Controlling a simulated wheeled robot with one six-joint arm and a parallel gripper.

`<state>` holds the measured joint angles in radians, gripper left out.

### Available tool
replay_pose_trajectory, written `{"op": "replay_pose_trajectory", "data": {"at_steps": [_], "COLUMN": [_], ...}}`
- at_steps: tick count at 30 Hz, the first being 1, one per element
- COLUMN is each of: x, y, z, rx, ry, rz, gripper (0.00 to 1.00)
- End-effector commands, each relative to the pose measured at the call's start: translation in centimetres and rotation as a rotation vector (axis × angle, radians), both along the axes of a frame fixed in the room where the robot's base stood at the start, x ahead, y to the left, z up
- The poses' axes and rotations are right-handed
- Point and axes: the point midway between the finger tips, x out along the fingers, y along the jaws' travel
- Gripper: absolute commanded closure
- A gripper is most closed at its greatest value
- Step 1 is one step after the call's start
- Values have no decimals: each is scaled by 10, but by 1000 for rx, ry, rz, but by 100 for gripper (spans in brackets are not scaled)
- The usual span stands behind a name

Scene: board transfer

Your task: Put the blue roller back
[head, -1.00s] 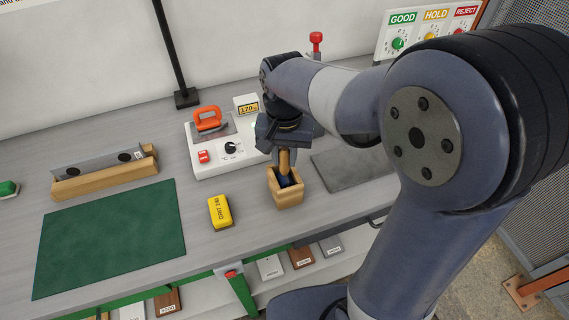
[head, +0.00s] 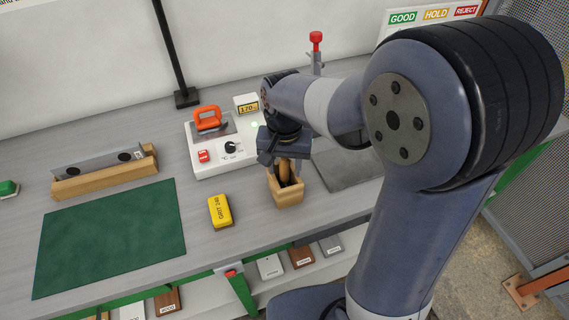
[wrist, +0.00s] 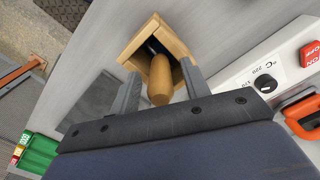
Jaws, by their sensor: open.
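The roller stands in a small open wooden box (head: 288,197) on the bench. In the wrist view the handle (wrist: 160,80) points up toward my gripper and leans against or near the box's rim (wrist: 127,52). My gripper (wrist: 158,88) is open, with one finger on each side of the handle and a gap visible beside it. In the head view my gripper (head: 286,160) is right above the box.
A white heater unit with a dial (head: 232,147) and an orange-handled tool (head: 208,119) stand behind left of the box. A yellow block (head: 220,212) lies to the left, beside a green mat (head: 113,240). A grey plate (head: 345,165) lies to the right.

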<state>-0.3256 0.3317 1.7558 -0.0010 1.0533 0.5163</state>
Motion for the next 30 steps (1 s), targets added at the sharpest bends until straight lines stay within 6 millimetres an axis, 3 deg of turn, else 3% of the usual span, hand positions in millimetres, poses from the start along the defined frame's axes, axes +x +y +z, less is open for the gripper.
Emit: {"op": "replay_pose_trajectory", "data": {"at_steps": [8,21,30], "x": [1,0,0], "y": [0,0,0], "z": [10,98,123], "rx": [1,1,0], "ry": [-3,-4,0], "rz": [0,0,0], "gripper": [56,56,56]}}
